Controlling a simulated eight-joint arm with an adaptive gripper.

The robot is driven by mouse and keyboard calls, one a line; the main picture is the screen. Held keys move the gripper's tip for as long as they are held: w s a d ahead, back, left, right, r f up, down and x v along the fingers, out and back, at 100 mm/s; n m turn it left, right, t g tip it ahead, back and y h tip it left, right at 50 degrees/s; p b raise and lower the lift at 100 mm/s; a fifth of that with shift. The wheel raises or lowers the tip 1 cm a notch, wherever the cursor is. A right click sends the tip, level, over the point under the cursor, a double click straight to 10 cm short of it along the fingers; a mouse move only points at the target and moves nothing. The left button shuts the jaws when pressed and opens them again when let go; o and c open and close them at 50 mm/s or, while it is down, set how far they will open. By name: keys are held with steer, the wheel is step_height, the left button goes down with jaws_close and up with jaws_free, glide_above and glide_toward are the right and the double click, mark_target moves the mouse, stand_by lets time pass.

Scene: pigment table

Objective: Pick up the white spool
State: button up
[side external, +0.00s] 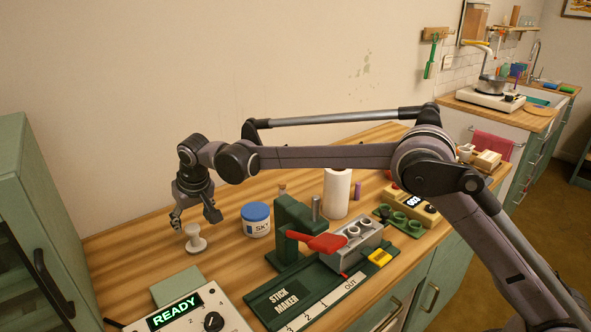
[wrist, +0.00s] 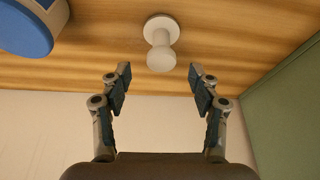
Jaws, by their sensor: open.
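The white spool (side external: 195,239) stands upright on the wooden table at the left, with a round flange at each end. In the wrist view the spool (wrist: 161,45) shows near the top centre, beyond the fingertips and between their lines. My gripper (side external: 193,219) is open and points down above the spool, with nothing held. In the wrist view my gripper's two fingers (wrist: 159,82) are spread apart, and the spool is clear of both. Nothing hides the spool in the wrist view.
A white jar with a blue lid (side external: 256,219) stands right of the spool. A green press with a red lever (side external: 316,242) is further right. A READY control box (side external: 188,308) is in front. A green cabinet (side external: 40,240) stands at the left. Bare wood (side external: 130,255) surrounds the spool.

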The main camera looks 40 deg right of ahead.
mark_target(192, 228)
steer(key=x, duration=0.5)
steer(key=shift+s+a, duration=0.1)
steer(key=shift+s, duration=0.1)
steer(key=shift+c, duration=0.3)
steer(key=c, duration=1.2)
